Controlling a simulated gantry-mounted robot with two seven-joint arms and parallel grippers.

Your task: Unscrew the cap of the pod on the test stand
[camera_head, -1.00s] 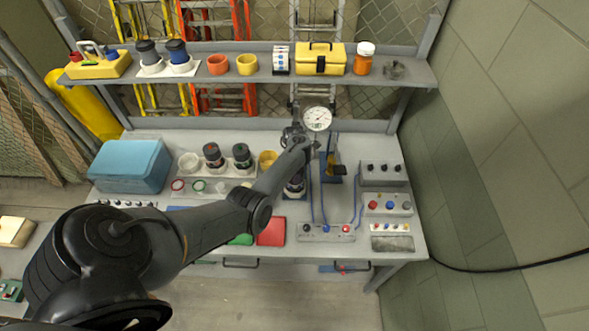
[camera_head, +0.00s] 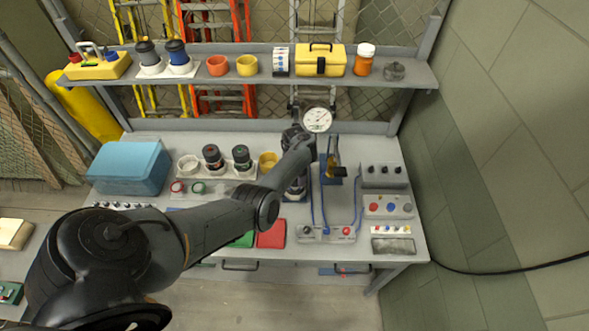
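My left arm comes in from the left across the bench. Its gripper (camera_head: 293,138) is above the pod, near the dial gauge (camera_head: 317,119). The fingertips and the cap are hidden or too small to make out, so I cannot tell whether the fingers touch the cap. My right gripper is not in view.
A rack holds two dark pods (camera_head: 212,157) and a white ring, left of the stand. Red and green rings (camera_head: 177,187) lie in front. A blue box (camera_head: 130,167) is at left; control boxes (camera_head: 388,206) are at right. A shelf (camera_head: 200,77) runs above.

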